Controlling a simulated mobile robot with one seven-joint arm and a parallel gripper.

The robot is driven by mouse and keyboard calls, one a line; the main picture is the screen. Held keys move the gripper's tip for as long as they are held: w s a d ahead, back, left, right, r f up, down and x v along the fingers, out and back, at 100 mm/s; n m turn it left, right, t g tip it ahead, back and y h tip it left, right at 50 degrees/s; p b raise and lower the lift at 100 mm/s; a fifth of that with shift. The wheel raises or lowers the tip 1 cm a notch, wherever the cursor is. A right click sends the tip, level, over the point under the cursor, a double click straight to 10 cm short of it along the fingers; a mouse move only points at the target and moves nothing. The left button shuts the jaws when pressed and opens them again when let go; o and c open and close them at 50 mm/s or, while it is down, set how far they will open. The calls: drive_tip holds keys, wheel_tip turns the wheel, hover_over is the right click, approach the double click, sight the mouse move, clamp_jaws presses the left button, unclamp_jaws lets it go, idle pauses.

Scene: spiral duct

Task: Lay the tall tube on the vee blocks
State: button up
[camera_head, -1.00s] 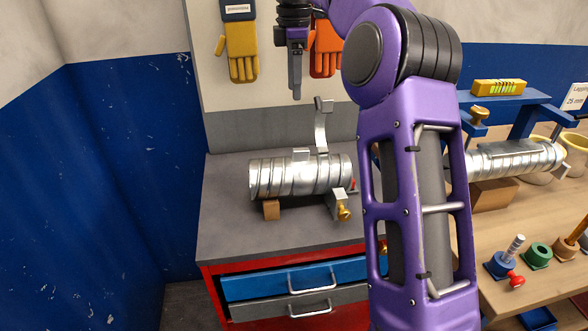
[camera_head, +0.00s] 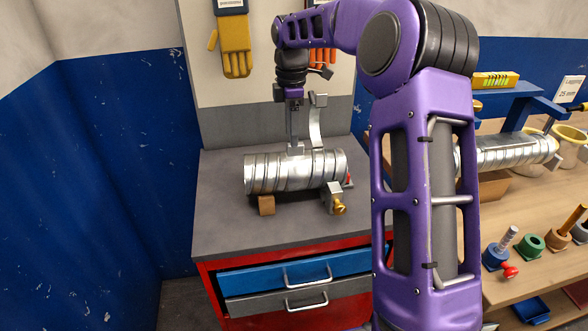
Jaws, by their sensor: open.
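A silver spiral-ribbed tube (camera_head: 275,174) lies on its side on the grey cabinet top. A brown block (camera_head: 266,205) shows under its left part, and a metal block with a brass knob (camera_head: 338,206) stands at its front right. I cannot tell whether these are the vee blocks. A curved metal strap (camera_head: 316,125) rises open above the tube. My gripper (camera_head: 295,147) points down over the tube, its tips by a small lug on the tube's top. It is open; whether it touches is unclear. Another ribbed tube (camera_head: 507,151) lies on the bench at right, partly behind my arm.
The grey cabinet top (camera_head: 222,230) has free room in front of the tube; a wall panel stands behind, with a yellow glove (camera_head: 236,52). The wooden bench (camera_head: 525,278) at right holds a brown block, coloured holders and a blue shelf. My arm hides the middle.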

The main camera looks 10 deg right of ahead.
sight(294, 166)
drive_tip(key=f, duration=0.4)
drive_tip(key=shift+s+d+f, duration=0.1)
drive_tip(key=shift+s+d, duration=0.05)
drive_tip(key=shift+d, duration=0.1)
drive_tip(key=c, duration=0.8)
clamp_jaws()
drive_tip(key=shift+s, duration=0.1)
